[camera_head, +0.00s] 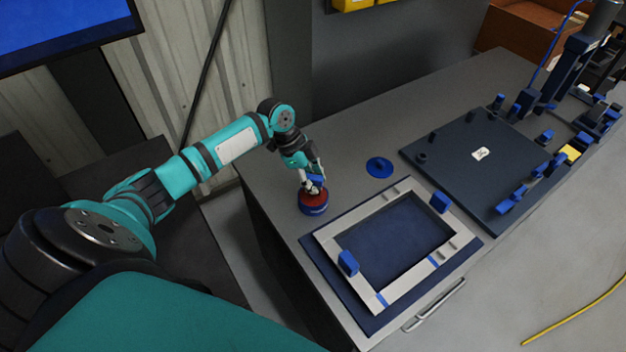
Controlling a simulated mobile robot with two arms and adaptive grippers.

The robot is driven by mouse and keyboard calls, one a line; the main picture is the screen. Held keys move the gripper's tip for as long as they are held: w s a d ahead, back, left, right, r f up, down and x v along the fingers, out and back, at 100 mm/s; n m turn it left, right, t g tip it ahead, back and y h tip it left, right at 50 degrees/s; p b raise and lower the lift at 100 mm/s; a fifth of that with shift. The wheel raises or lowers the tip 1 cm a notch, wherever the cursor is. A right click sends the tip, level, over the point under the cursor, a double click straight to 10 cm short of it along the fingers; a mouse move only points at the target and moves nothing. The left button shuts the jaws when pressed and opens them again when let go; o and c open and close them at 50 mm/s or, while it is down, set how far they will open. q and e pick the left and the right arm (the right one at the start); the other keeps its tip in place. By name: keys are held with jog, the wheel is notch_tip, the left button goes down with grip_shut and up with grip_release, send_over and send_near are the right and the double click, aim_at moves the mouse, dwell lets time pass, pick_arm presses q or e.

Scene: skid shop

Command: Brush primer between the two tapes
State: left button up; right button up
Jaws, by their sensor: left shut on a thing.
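My left gripper (311,180) is shut on a small blue-and-white tool (317,182), seemingly the brush. It is directly above a round pot (314,208) with a dark blue side and red top; whether the brush tip is inside the pot cannot be told. A light grey rectangular frame (404,190) lies on a dark blue mat (322,264). Two thin blue tapes cross the frame's near side, one near the front corner (382,299) and one farther right (433,261). Blue blocks sit on its left (348,263) and right (440,202) parts. My right gripper is not in view.
A blue round lid (380,167) lies on the grey bench (270,185) behind the frame. A dark fixture plate (450,155) with blue clamps stands to the right. A drawer handle (436,306) juts from the bench front. A yellow cable (575,312) lies on the floor.

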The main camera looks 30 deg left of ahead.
aim_at(318, 178)
pick_arm(q)
jog(key=shift+r+p, duration=1.95)
jog(key=shift+r, duration=0.45)
